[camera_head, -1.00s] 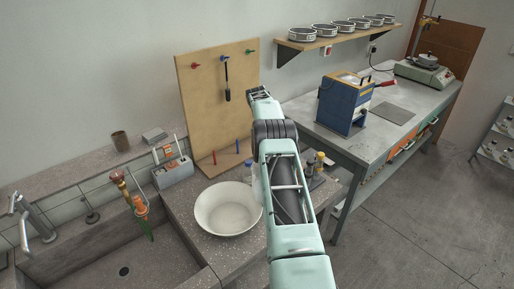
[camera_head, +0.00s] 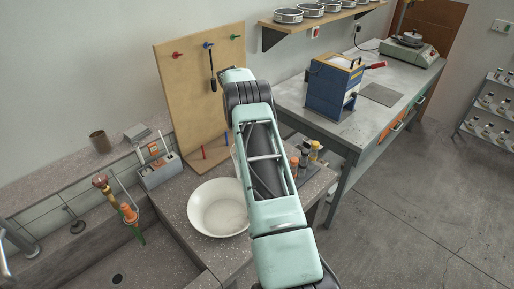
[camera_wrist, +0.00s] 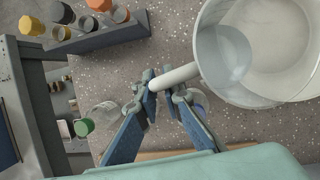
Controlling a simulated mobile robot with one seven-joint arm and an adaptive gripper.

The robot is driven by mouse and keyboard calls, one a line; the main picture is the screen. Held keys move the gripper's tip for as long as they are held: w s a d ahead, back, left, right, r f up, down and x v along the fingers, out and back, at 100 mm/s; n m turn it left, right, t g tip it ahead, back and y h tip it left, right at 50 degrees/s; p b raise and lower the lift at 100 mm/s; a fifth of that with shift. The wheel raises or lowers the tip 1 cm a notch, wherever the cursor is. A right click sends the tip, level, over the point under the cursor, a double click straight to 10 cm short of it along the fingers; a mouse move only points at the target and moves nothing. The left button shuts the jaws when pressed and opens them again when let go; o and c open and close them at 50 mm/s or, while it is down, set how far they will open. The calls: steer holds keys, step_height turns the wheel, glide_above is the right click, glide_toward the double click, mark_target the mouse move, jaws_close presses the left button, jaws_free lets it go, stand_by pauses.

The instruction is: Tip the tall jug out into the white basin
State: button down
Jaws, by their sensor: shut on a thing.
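The white basin (camera_head: 199,214) stands on the speckled bench, left of my arm in the head view. It also shows at the upper right of the wrist view (camera_wrist: 282,35). The tall jug (camera_wrist: 221,88) is see-through and shows in the wrist view in front of the basin, overlapping it. My gripper (camera_wrist: 163,82) is shut on the jug's pale handle (camera_wrist: 178,75). Whether the jug is tilted, and how full it is, I cannot tell. In the head view my arm hides the gripper and most or all of the jug.
A rack (camera_wrist: 95,42) of capped bottles stands close by at the upper left of the wrist view. A green-capped item (camera_wrist: 83,127) lies below it. A pegboard (camera_head: 190,105) rises behind the basin. The sink (camera_head: 110,262) is to the left, a blue machine (camera_head: 333,88) to the right.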

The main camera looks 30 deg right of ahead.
steer(key=shift+s+a+r+t+h, duration=0.15)
steer(key=shift+a+r+h, duration=0.1)
steer(key=shift+r, duration=0.15)
steer(key=shift+a+r+t+h, duration=0.15)
steer(key=shift+r+h, duration=0.1)
steer(key=shift+r, duration=0.15)
steer(key=shift+s+a+r+m+t+h, duration=0.15)
steer(key=shift+s+a+r+h, duration=0.05)
steer(key=shift+a+r+h, duration=0.25)
steer(key=shift+s+a+r+m+t+h, duration=0.15)
steer(key=shift+a+r+h, duration=0.25)
steer(key=shift+a+h, duration=0.05)
steer(key=shift+f, duration=0.1)
steer(key=shift+b, duration=0.4)
steer(key=shift+s+a+r+t+h+b, duration=0.25)
steer(key=shift+a+r+t+h+b, duration=0.25)
steer(key=shift+b, duration=0.45)
steer(key=shift+a, duration=0.1)
steer(key=shift+s+h+b, duration=0.1)
steer(key=shift+h+b, duration=0.2)
steer(key=shift+b, duration=0.1)
steer(key=shift+s+a+r+m+h+b, duration=0.25)
steer(key=shift+a+h+b, duration=0.2)
steer(key=shift+b, duration=0.3)
